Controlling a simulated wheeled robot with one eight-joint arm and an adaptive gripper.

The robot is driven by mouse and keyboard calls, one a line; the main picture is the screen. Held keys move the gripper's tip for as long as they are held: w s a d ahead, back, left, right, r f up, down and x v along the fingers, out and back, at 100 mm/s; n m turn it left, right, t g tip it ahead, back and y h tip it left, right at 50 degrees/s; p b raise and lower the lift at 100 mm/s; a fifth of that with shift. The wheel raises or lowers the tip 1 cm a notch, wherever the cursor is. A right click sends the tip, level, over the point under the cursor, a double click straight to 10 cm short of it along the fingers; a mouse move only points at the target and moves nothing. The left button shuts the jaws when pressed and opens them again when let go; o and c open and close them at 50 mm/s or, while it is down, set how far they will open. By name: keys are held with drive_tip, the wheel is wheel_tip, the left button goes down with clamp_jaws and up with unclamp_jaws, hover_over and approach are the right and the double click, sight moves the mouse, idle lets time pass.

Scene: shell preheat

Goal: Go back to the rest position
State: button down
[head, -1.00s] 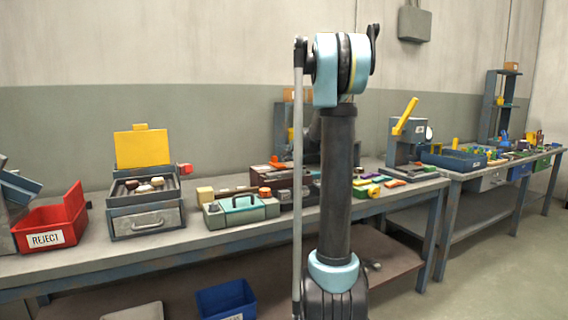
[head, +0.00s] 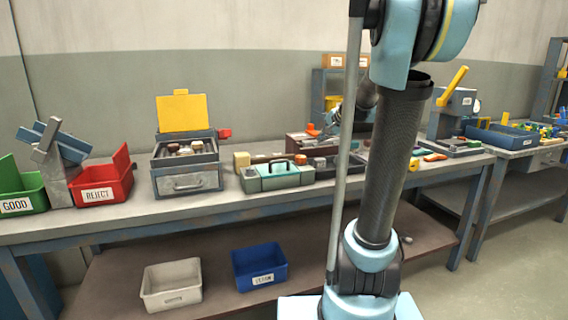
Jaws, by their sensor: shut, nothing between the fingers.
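My arm rises in the right half of the head view, with its upper joint cut off by the top edge. Its far end reaches behind the dark upright link, over the back of the bench (head: 235,205). My gripper (head: 330,128) shows there small and partly hidden, with its fingers shut and nothing seen in them. It is near a dark red-brown box (head: 297,143) on the bench; I cannot tell whether they touch.
On the bench stand a green GOOD bin (head: 22,204), a red REJECT bin (head: 104,194), a grey drawer unit with a raised yellow lid (head: 181,113) and a teal toolbox (head: 278,181). A white bin (head: 172,299) and a blue bin (head: 262,279) sit on the lower shelf.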

drive_tip(key=s+f+n+g+h, duration=0.1)
drive_tip(key=s+f, duration=0.5)
drive_tip(key=s, duration=0.6)
drive_tip(key=s+f+n+g+h, duration=0.1)
drive_tip(key=s+f+n+g, duration=0.2)
drive_tip(key=s, duration=1)
drive_tip(key=s+d+f+n+g+h, duration=0.1)
drive_tip(key=s+f+n+g, duration=0.1)
drive_tip(key=s+f+n, duration=0.4)
drive_tip(key=s+f, duration=0.5)
drive_tip(key=s, duration=0.2)
drive_tip(key=shift+s+g+h, duration=0.15)
drive_tip(key=shift+g+h, duration=0.25)
drive_tip(key=shift+d+f, duration=0.1)
